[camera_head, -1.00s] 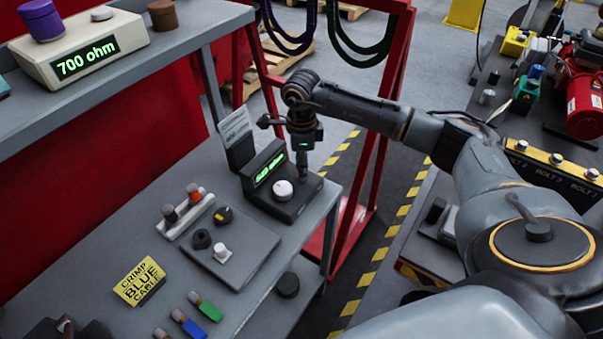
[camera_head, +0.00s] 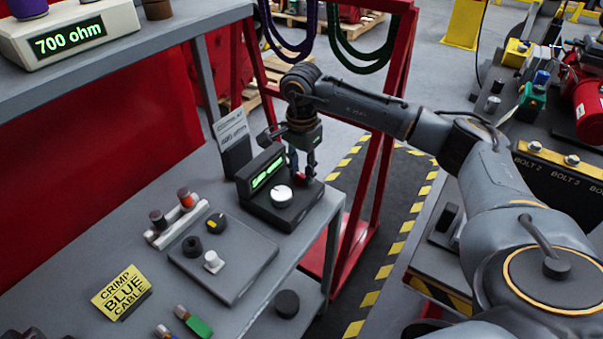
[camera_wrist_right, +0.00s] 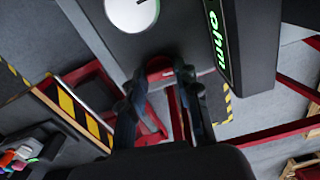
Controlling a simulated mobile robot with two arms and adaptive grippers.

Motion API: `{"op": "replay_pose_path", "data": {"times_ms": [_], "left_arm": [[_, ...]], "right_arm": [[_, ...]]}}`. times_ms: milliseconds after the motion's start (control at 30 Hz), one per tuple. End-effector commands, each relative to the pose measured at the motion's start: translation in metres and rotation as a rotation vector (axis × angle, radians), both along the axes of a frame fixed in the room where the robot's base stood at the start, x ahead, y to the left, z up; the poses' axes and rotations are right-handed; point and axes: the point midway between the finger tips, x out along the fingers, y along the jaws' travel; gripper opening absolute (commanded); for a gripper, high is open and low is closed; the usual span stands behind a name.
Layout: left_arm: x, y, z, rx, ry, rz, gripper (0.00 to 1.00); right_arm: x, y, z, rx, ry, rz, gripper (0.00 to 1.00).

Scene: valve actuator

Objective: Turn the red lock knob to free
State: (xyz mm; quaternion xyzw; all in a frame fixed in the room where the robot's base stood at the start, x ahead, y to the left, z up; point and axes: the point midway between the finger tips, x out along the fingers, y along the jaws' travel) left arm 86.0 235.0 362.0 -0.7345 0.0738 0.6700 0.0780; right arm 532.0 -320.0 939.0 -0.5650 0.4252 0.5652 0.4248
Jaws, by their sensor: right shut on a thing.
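The red lock knob (camera_head: 300,178) is on the black control box (camera_head: 270,211), at its far right corner beside the white dial (camera_head: 281,195). My right gripper (camera_head: 302,172) points down over it from above, with its fingers shut on the knob. In the right wrist view the red knob (camera_wrist_right: 159,66) shows between the two fingertips (camera_wrist_right: 160,78), next to the white dial (camera_wrist_right: 132,12). The fingers hide most of the knob, so its angle cannot be told. The box's green display (camera_head: 268,173) is lit. My left gripper is not in view.
A sign card (camera_head: 232,140) stands behind the box. A grey panel with small knobs (camera_head: 236,266) lies nearer on the bench, with a yellow crimp sign (camera_head: 122,293) to its left. A red frame (camera_head: 372,190) stands right of the bench.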

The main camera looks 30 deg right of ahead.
Motion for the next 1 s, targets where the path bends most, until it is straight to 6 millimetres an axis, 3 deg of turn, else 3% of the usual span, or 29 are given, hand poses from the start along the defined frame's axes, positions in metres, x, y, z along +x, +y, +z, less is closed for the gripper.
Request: {"op": "replay_pose_path", "data": {"times_ms": [633,667,733,1000], "left_arm": [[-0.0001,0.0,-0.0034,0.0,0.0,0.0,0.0],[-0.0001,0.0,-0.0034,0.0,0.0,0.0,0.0],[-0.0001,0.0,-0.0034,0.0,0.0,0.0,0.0],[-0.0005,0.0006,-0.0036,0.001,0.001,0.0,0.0]], "right_arm": [[0.0007,0.0,0.0015,0.001,-0.004,0.049,0.0],[0.0007,0.0,0.0015,0.001,-0.004,0.049,0.38],[0.0007,0.0,0.0014,0.001,-0.003,0.048,0.52],[0.0003,0.0,0.0007,0.0,-0.001,0.048,0.55]]}}
